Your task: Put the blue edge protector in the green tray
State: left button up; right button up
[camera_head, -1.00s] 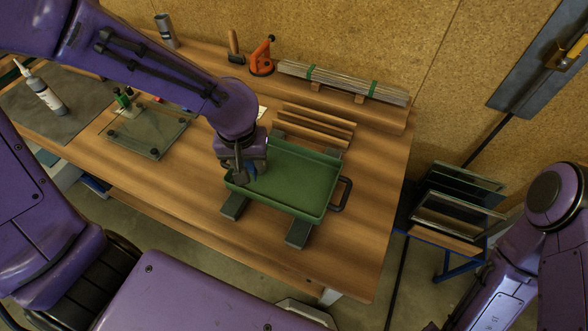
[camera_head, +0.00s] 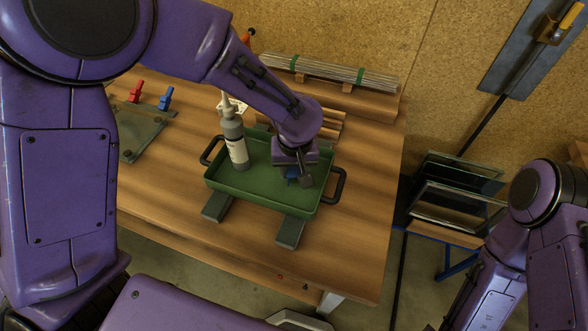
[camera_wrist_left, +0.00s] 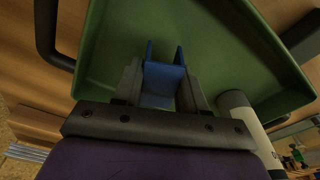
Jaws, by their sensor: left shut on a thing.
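The blue edge protector (camera_wrist_left: 163,83) is a short U-shaped channel, held between the fingers of my left gripper in the left wrist view. In the head view, my left gripper (camera_head: 300,180) points down inside the outline of the green tray (camera_head: 262,181), toward its right end. Only a little of the blue edge protector (camera_head: 291,172) shows there, beside the fingers. I cannot tell whether it touches the tray floor. The tray sits on dark supports on the bench. My right arm is at the right edge, its gripper out of view.
A bottle (camera_head: 235,142) stands upright at the tray's left side. A glass plate (camera_head: 140,132) with red and blue clamps lies farther left. Strips bound with green bands (camera_head: 330,72) lie at the back. A rack of panes (camera_head: 455,195) stands right of the bench.

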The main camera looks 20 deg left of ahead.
aim_at(295, 172)
pick_arm(q)
jog(key=shift+f, duration=0.6)
jog(key=shift+f, duration=0.1)
jog(key=o, duration=1)
jog(key=r, duration=0.8)
jog(key=s+r, duration=0.1)
jog(key=r, duration=0.3)
jog(key=shift+s+d+r, duration=0.1)
jog(key=shift+d, duration=0.15)
